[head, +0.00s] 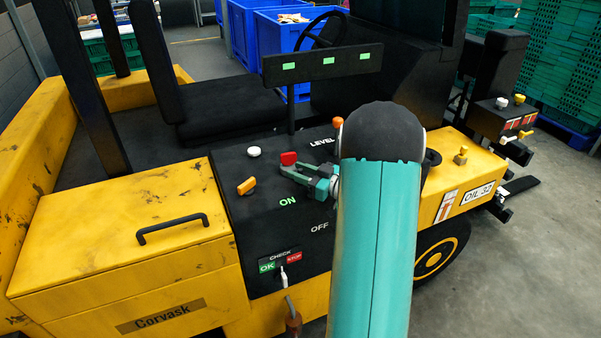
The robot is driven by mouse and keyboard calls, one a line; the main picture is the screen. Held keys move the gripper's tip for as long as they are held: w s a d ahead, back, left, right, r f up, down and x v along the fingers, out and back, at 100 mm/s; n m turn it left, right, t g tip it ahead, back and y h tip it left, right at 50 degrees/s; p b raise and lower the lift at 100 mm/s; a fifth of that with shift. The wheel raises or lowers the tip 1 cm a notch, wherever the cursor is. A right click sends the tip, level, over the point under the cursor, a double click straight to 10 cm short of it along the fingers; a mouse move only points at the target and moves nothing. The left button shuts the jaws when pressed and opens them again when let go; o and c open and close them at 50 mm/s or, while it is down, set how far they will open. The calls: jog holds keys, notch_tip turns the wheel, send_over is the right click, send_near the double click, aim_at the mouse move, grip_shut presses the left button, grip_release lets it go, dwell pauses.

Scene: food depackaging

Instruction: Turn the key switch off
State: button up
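My gripper (301,174) reaches leftward over the black control panel (248,224) of the yellow vehicle, from the end of my teal arm. Its fingertips are by a red knob (289,158), which shows just behind them. I cannot tell whether they touch it, or whether they are open or shut. A green ON label (288,201) is below the fingertips, and a white OFF label (319,227) is lower right. I cannot clearly make out the key switch; my gripper and arm cover part of the panel near these labels.
A yellow knob (246,187) and a white button (254,151) sit left of my gripper. The steering wheel (318,31) and seat (232,104) are behind. Open floor (520,245) lies at right.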

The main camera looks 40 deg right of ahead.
jog(key=v, duration=1.4)
jog(key=shift+w+a, duration=0.1)
jog(key=shift+c, duration=0.4)
